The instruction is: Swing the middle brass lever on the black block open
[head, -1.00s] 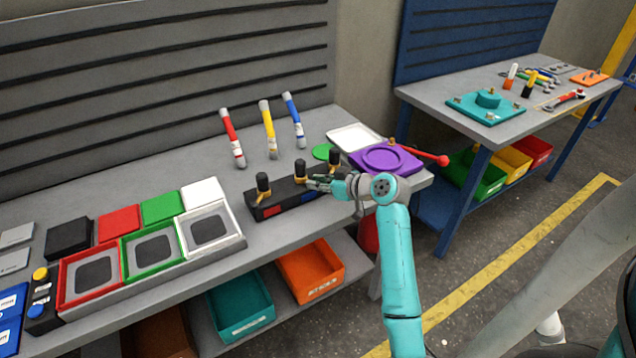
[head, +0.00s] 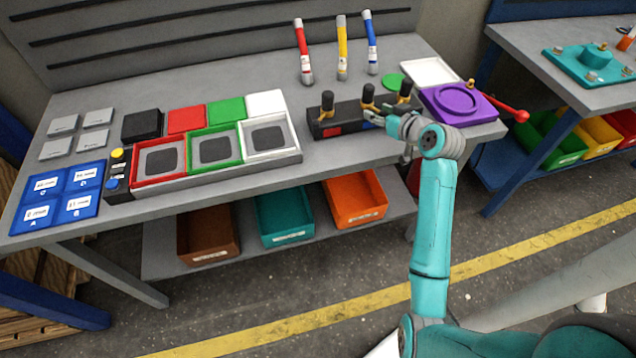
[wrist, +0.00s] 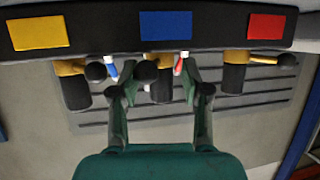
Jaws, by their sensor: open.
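The black block (head: 348,128) sits near the bench's front edge, with three upright black posts with brass parts. In the wrist view the block (wrist: 215,30) spans the top, with yellow, blue and red patches. The middle brass lever (wrist: 165,62) is below the blue patch, with a black knob beside its black post; it also shows in the head view (head: 368,104). My gripper (wrist: 158,82) is open, one finger on each side of the middle post and lever. I cannot tell whether they touch. In the head view my gripper (head: 376,117) is at the block's front.
The neighbouring brass levers (wrist: 70,67) and (wrist: 262,60) stand close on both sides. A purple fixture (head: 457,104) with a red-knobbed handle is right of the block. Red, yellow and blue tubes (head: 342,50) stand behind. Framed trays (head: 215,150) lie to the left.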

